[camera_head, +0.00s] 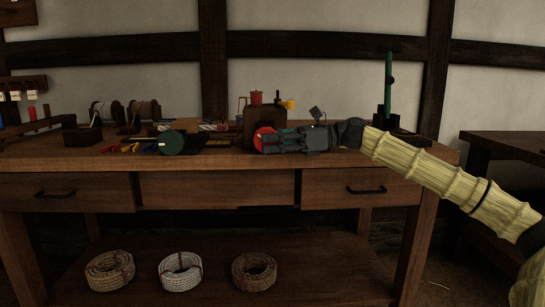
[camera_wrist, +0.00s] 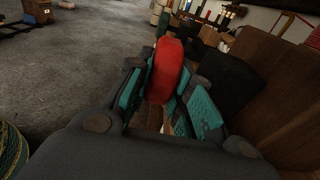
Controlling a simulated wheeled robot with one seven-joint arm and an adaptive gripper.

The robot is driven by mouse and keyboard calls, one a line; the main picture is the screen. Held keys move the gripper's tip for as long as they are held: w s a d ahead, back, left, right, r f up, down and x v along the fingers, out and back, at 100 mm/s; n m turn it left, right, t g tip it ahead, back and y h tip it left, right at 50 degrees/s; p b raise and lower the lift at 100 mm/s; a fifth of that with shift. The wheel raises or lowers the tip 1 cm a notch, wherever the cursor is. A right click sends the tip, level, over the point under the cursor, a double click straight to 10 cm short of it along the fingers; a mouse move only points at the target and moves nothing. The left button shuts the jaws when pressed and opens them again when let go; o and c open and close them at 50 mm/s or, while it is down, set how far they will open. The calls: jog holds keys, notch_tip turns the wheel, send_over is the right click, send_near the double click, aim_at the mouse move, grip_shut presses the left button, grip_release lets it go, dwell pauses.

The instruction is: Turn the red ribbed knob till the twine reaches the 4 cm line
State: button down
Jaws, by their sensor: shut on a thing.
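The red knob (camera_head: 265,140) sticks out at the front of a dark wooden block (camera_head: 250,115) on the bench. In the wrist view the red knob (camera_wrist: 166,70) stands upright between my two teal-padded fingers. My gripper (camera_head: 272,142) reaches in from the right and is shut on the knob; it also shows in the wrist view (camera_wrist: 162,95). The gripper hides much of the knob in the head view. The twine and the 4 cm line cannot be made out in either view.
A dark green disc (camera_head: 171,143) stands at the bench's front edge left of the knob. Small red (camera_head: 256,97) and yellow (camera_head: 290,103) pieces top the block. A green post (camera_head: 388,85) rises behind my arm. Rope coils (camera_head: 180,271) lie on the lower shelf.

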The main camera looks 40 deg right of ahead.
jog(key=shift+f+t+y+b, duration=0.3)
jog(key=shift+f+y+b, duration=0.2)
jog(key=shift+b, duration=5.55)
jog(key=shift+r+b, duration=0.3)
jog(key=shift+b, duration=1.75)
jog(key=c, duration=1.6)
grip_release()
jog(key=shift+o, duration=0.2)
jog(key=v, duration=1.2)
jog(key=shift+f, duration=0.25)
